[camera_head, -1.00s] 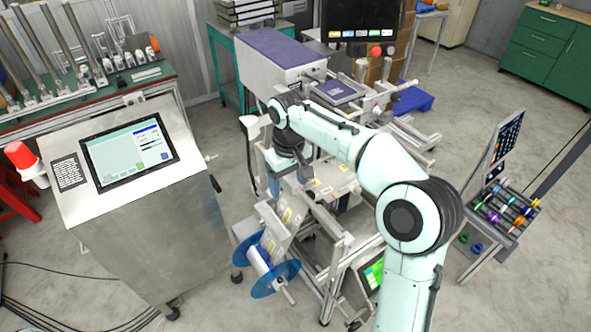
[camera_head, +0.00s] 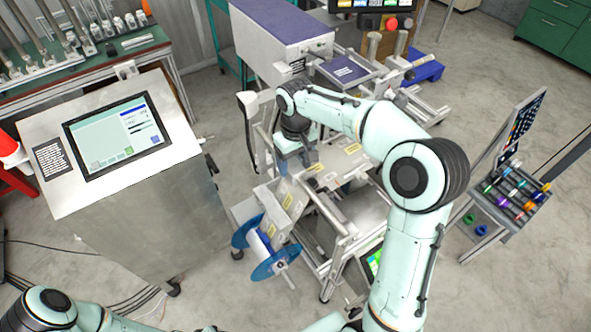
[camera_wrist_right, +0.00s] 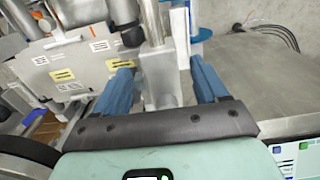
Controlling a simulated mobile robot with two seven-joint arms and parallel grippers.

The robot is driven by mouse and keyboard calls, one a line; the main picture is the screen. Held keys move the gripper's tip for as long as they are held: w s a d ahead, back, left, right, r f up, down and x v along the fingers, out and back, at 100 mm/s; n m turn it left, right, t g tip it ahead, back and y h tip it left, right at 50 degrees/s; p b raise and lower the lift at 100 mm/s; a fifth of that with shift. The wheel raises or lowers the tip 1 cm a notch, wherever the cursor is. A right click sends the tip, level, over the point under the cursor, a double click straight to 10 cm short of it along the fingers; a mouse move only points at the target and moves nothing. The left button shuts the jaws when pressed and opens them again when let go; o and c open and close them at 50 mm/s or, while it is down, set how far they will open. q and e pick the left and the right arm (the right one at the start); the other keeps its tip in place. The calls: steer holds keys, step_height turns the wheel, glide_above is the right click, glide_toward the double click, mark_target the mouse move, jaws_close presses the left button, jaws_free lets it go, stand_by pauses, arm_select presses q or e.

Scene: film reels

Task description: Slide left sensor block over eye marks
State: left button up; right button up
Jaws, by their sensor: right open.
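My right gripper (camera_head: 294,160) is at the front of the film machine, pointing down. In the right wrist view its two blue fingers (camera_wrist_right: 163,76) are open. A grey metal block-like part with upright posts (camera_wrist_right: 160,88) shows between them, with no clear grip on it. I cannot tell for certain whether this is the left sensor block. A pale plate with white and yellow labels (camera_wrist_right: 75,66) lies beside the fingers; it also shows in the head view (camera_head: 335,168). No eye marks can be made out. My left gripper is out of view; only left arm parts show at the bottom.
A blue-flanged reel (camera_head: 268,268) sits low on the machine's front. A steel console with a touchscreen (camera_head: 118,135) stands to the left. A rack of coloured rolls (camera_head: 512,195) stands at the right. Bare floor lies between these.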

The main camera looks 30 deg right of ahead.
mark_target(314, 195)
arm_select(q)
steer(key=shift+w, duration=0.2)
arm_select(e)
steer(key=shift+w+f, duration=0.1)
steer(key=shift+f, duration=2.15)
steer(key=shift+c, duration=0.3)
jaws_close()
steer(key=s+b, duration=0.2)
steer(key=s, duration=0.1)
steer(key=s+b, duration=0.1)
steer(key=s, duration=0.1)
steer(key=shift+d+f, duration=0.25)
steer(key=shift+f, duration=0.1)
steer(key=s, duration=0.1)
steer(key=s+b, duration=0.1)
steer(key=s, duration=0.2)
steer(key=shift+d+r, duration=0.1)
steer(key=shift+r, duration=0.25)
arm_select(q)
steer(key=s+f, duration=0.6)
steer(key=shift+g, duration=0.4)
arm_select(e)
steer(key=shift+w, duration=0.2)
steer(key=shift+o, duration=0.3)
jaws_free()
